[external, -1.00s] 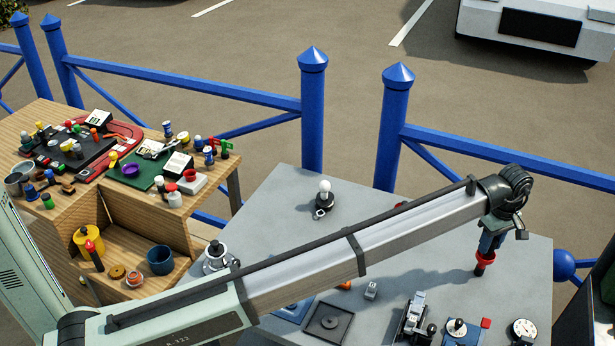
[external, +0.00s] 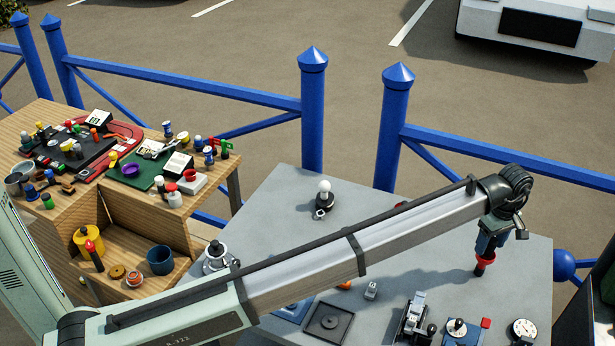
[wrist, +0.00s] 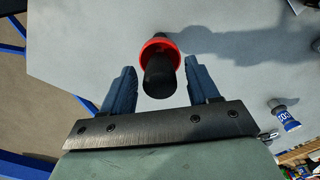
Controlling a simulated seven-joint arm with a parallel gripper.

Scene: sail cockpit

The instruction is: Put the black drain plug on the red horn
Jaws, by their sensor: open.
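My gripper (wrist: 161,83) is open, pointing down over the grey table, with one blue finger on each side of a black cylinder (wrist: 159,78), which looks like the black drain plug. Gaps show between it and both fingers. The cylinder rises toward the camera from a red flared rim (wrist: 157,44), which looks like the red horn; how deep the cylinder sits in it cannot be told. In the external view the red horn (external: 486,257) stands upright on the table just below my fingers (external: 490,243), and the black plug is hidden between them.
Several instruments and fittings stand along the table's near edge, among them a round gauge (external: 523,330) and a black square tray (external: 328,321). A wooden bench (external: 210,190) at left is crowded. The tabletop around the horn is clear.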

